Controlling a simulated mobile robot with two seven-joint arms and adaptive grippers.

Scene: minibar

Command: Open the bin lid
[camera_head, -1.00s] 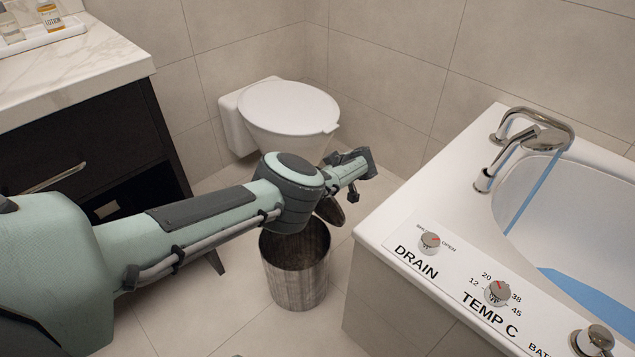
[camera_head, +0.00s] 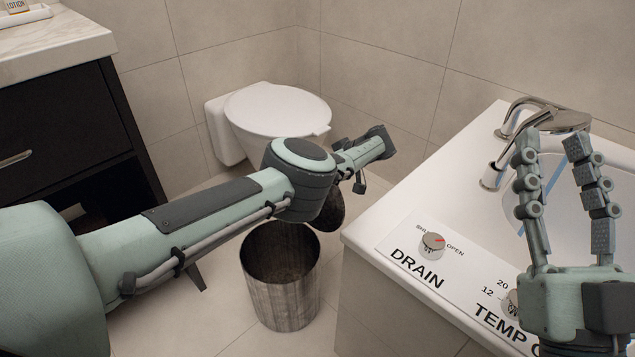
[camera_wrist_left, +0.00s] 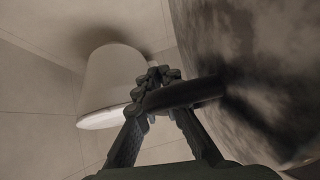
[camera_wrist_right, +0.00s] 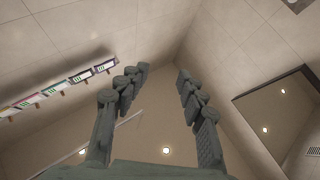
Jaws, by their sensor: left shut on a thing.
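The bin (camera_head: 282,282) is a streaked grey-brown cylinder on the floor, with its mouth showing open. Its dark round lid (camera_head: 331,211) stands tilted up at the back right rim, partly hidden behind my left arm. In the left wrist view my left gripper (camera_wrist_left: 158,93) is shut on a dark bar-like handle (camera_wrist_left: 190,94), which runs to a large mottled surface (camera_wrist_left: 252,75), apparently the lid. In the head view I cannot make out the left fingers clearly. My right gripper (camera_head: 560,145) is open and empty, fingers upward, above the bathtub edge.
The toilet (camera_head: 277,115) stands behind the bin. A dark cabinet (camera_head: 75,135) with a marble top is at left. The bathtub (camera_head: 400,205) with its drain knob (camera_head: 432,243) and tap (camera_head: 530,125) is at right. Floor in front of the bin is clear.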

